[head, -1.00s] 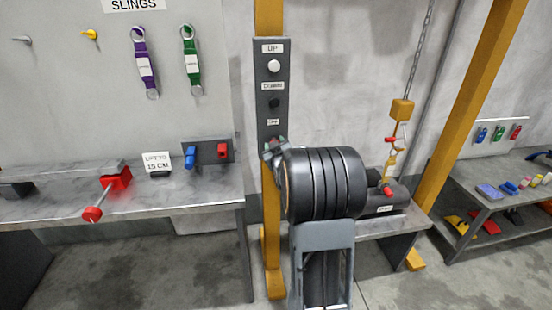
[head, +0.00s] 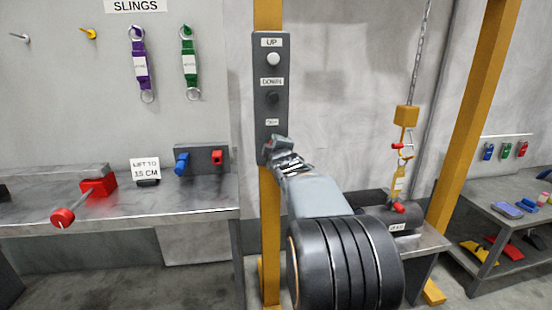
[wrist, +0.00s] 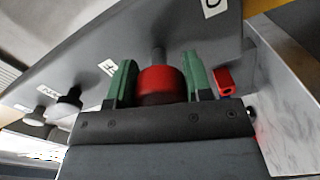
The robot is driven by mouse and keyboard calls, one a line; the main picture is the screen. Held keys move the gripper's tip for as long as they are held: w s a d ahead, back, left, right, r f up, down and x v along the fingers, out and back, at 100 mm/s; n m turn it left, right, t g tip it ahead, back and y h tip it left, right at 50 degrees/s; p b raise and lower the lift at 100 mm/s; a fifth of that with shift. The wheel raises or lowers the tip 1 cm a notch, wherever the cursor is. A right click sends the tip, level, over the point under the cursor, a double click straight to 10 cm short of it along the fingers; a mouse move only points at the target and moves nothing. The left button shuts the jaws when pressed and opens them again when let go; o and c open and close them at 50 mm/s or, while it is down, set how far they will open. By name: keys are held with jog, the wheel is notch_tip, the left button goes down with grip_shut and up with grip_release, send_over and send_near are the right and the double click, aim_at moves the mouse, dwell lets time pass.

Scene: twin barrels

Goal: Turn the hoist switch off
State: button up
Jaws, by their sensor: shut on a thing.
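The grey control panel (head: 272,60) hangs on a yellow post, with a white UP button (head: 273,59) and a black DOWN button (head: 272,97). A small label (head: 272,122) sits lower down; I cannot read it surely. My gripper (head: 277,146) is at the panel's lower end and hides the switch there in the head view. In the wrist view the green fingers of my gripper (wrist: 160,75) stand on either side of a red knob (wrist: 162,86), shut on it. The knob's stem runs to the panel face (wrist: 200,40).
A workbench (head: 120,207) with a red clamp (head: 98,187) stands at left. A shelf (head: 530,215) stands far right.

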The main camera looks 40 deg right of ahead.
jog(key=shift+f+n+b, duration=0.1)
jog(key=shift+n+b, duration=0.5)
jog(key=shift+b, duration=0.05)
jog(key=o, duration=0.9)
jog(key=shift+o, duration=0.2)
jog(key=p+v, duration=0.1)
jog(key=v, duration=1.3)
jog(key=shift+d, duration=0.1)
